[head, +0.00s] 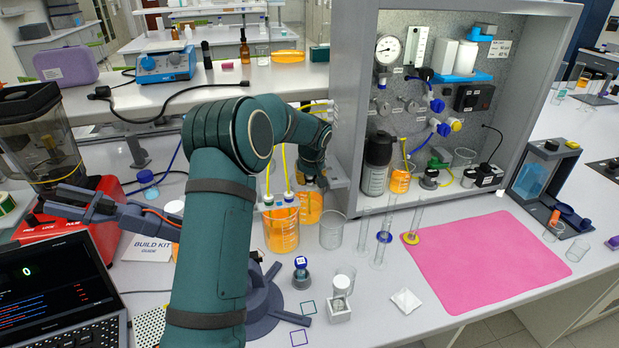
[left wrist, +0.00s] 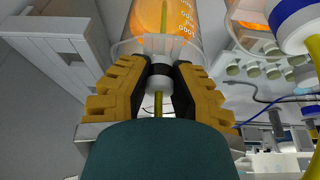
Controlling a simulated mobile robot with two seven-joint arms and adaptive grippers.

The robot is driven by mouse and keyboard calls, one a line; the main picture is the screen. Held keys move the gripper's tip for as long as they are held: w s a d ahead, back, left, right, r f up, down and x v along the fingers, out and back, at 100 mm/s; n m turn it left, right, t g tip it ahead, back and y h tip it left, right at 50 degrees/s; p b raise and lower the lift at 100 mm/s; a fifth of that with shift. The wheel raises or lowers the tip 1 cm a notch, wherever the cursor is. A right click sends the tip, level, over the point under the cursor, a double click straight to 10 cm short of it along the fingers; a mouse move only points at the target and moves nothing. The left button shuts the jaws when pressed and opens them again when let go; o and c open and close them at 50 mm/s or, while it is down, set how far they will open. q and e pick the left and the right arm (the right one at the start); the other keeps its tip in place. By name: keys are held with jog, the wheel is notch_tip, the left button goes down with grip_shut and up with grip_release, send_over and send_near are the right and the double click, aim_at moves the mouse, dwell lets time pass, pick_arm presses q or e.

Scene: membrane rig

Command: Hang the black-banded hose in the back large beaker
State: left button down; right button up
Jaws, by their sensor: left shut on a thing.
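The back large beaker (head: 310,212) holds orange liquid and stands behind the front large beaker (head: 282,238), which is also orange. My left gripper (left wrist: 160,78) points down over the back beaker, shut on the white fitting of the black-banded hose (left wrist: 159,68). Its yellow tube runs back towards my wrist, and a thin line shows in the orange below. In the left wrist view the fitting appears at the beaker's mouth (left wrist: 130,47); I cannot tell whether it rests on the rim. In the head view my gripper partly hides it.
Blue-banded fittings (head: 289,197) with yellow hoses stand at the front beaker, close to my gripper. An empty beaker (head: 332,232) is right of them. The grey rig cabinet (head: 345,100) rises close on the right. A pink mat (head: 485,260) lies clear farther right.

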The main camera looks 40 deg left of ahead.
pick_arm(q)
jog(key=shift+f, duration=0.2)
jog(key=c, duration=0.9)
grip_release()
jog(key=shift+r, duration=0.1)
jog(key=v, duration=1.2)
